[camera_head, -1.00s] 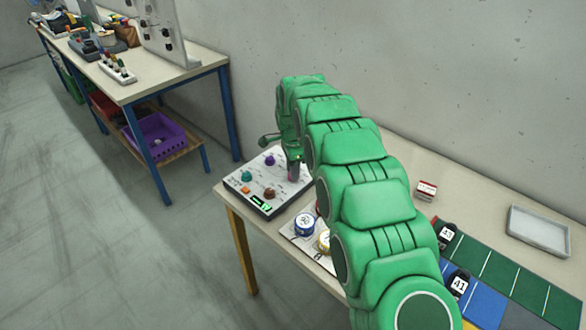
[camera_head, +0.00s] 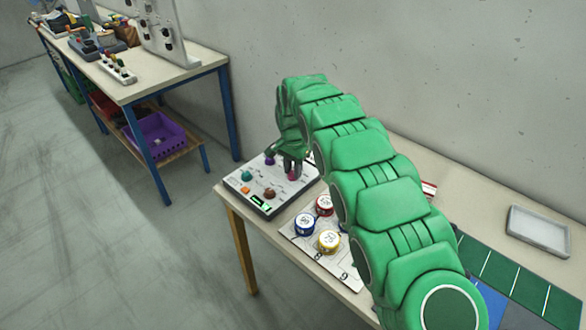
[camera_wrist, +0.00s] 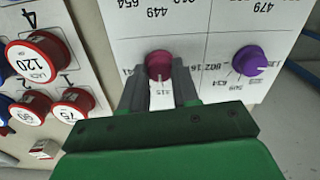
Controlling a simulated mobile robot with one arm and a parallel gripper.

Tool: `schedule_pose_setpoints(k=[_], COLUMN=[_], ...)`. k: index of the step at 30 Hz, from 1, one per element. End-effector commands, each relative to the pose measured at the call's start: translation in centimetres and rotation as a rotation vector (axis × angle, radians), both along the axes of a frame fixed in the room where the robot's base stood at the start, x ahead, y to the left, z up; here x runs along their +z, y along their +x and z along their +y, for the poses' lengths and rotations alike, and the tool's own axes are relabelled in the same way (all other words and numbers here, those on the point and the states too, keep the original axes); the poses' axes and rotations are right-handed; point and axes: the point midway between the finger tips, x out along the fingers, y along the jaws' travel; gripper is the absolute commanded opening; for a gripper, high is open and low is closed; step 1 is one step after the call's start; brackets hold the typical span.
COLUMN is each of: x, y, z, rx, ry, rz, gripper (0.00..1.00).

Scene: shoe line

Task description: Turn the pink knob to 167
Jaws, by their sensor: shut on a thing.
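The pink knob (camera_wrist: 159,66) is on a white control panel (camera_wrist: 165,28) with printed numbers around it. In the wrist view it sits between the two grey fingers of my gripper (camera_wrist: 160,88), which are shut on it. A white pointer line shows on the knob. In the head view the pink knob (camera_head: 292,176) shows below my gripper (camera_head: 288,165), on the panel (camera_head: 240,190) at the table's far left end. A green-lit display (camera_head: 262,206) is on the panel; its digits are too small to read.
A purple knob (camera_wrist: 250,60) is close to the right of the pink one in the wrist view. The panel also has a teal knob (camera_head: 246,176), a brown knob (camera_head: 269,193) and an orange button (camera_head: 245,189). Several numbered tins stand on a board (camera_head: 342,272) beside it.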

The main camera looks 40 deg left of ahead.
Motion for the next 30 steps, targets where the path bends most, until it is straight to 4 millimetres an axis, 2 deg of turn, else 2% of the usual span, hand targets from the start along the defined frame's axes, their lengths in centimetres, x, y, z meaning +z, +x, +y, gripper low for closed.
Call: schedule_pose_setpoints(k=[30], x=[0.17], y=[0.16], z=[0.02], rx=[0.966], ry=[0.002], rz=[-0.005], gripper=[0.00])
